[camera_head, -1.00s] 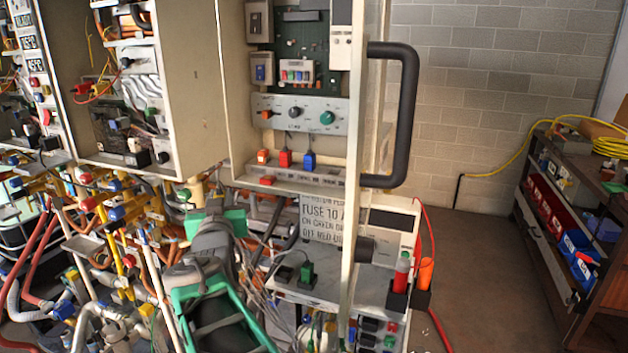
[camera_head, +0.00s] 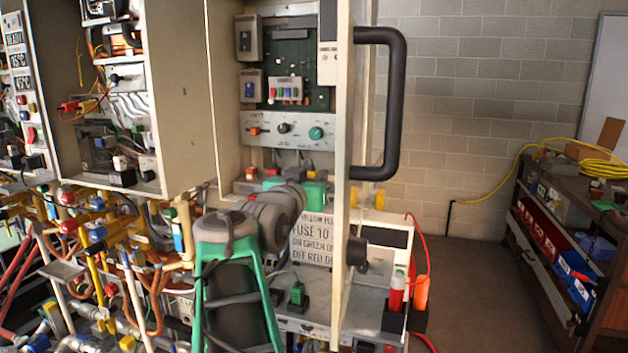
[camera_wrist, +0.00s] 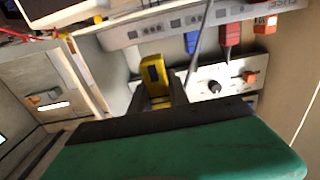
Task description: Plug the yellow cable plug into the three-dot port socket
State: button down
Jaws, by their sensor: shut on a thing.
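The yellow plug (camera_wrist: 154,75) is held between the dark fingers of my gripper (camera_wrist: 158,100) in the wrist view. Its far end points up the picture, toward a pale strip with dark square ports (camera_wrist: 175,24). It looks apart from the strip. In the head view my gripper's green body (camera_head: 315,190) is at the lower part of the open cabinet; its fingers and the plug cannot be made out there. I cannot tell which port bears three dots.
A blue plug (camera_wrist: 192,42), a red plug (camera_wrist: 230,36) and an orange plug (camera_wrist: 265,24) sit along the strip. A knob panel (camera_head: 283,130) is above the gripper. The cabinet's edge with a black handle (camera_head: 391,105) stands close on the right.

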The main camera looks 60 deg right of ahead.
jog(key=shift+w+d+p, duration=0.25)
jog(key=shift+d, duration=1.4)
jog(key=shift+w+d+p, duration=0.25)
jog(key=shift+w+d, duration=0.05)
jog(key=shift+d, duration=1.3)
jog(key=shift+w+d+p, duration=0.25)
jog(key=shift+d, duration=1.4)
jog(key=shift+f, duration=0.2)
jog(key=shift+f+b, duration=1.35)
jog(key=shift+b, duration=0.1)
jog(key=c, duration=1.2)
grip_release()
jog(key=shift+o, duration=0.2)
jog(key=shift+a, duration=0.1)
